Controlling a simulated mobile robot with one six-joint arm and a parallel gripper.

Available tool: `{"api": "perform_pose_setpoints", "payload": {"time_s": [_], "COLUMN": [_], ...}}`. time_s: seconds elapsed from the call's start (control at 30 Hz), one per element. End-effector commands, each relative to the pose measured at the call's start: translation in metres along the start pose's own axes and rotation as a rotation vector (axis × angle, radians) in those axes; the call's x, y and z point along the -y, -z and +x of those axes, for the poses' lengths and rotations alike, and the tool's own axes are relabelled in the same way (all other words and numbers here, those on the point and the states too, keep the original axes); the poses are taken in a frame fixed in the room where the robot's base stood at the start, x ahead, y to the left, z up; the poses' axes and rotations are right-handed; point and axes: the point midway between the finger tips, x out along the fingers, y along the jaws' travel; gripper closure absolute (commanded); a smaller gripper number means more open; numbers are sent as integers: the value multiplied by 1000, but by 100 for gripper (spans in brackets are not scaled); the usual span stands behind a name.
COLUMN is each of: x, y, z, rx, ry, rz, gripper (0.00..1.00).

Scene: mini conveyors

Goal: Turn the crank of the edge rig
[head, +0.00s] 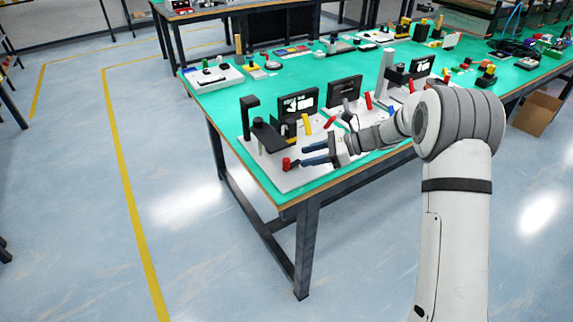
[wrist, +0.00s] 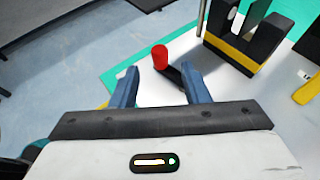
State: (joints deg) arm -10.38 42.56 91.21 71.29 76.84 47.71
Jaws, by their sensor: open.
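A red crank knob (head: 287,163) stands near the front left corner of the edge rig's white base plate (head: 290,179). In the wrist view the red knob (wrist: 159,56) is upright on a dark crank arm (wrist: 175,77), just beyond and between the fingertips. My gripper (head: 302,156) points left toward the knob, with its two blue fingers apart. In the wrist view my gripper (wrist: 163,72) is open and empty. I cannot tell how far the fingertips are above the plate.
A black post with an arm (head: 249,117) and a black block with yellow (wrist: 245,40) stand behind the crank. Black display panels (head: 298,104) and a yellow handle (head: 307,124) are close by. The green table's (head: 222,105) left edge is near; open floor lies beyond.

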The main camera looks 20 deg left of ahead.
Motion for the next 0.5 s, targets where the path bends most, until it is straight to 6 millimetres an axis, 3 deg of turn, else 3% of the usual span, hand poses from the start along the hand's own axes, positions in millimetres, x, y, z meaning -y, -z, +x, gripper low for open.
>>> {"api": "perform_pose_setpoints", "payload": {"time_s": [0.5], "x": [0], "y": [0], "z": [71], "rx": [1], "ry": [-3], "rz": [1], "gripper": [58]}}
